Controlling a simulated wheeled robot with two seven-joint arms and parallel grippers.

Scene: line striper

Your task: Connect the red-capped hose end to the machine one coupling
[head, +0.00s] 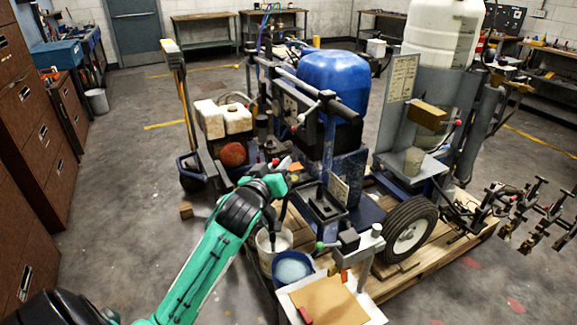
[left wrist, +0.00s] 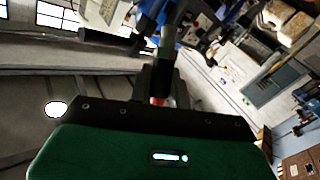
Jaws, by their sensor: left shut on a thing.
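My left gripper (head: 278,218) is at the end of the green arm, in front of the line striper (head: 330,150) and above a white bucket. In the left wrist view, a dark cylindrical piece with a small red part (left wrist: 158,101) sits between the fingers. It looks like the red-capped hose end, and the gripper is shut on it. The jaws and most of the hose are hidden behind the wrist. I cannot tell which fitting is the machine one coupling. My right gripper is not in view.
A white bucket (head: 262,243) and a blue bucket (head: 308,284) stand below the gripper. A small table (head: 372,303) is at the front. The striper's wheel (head: 409,232) and the wooden pallet (head: 450,258) are to the right.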

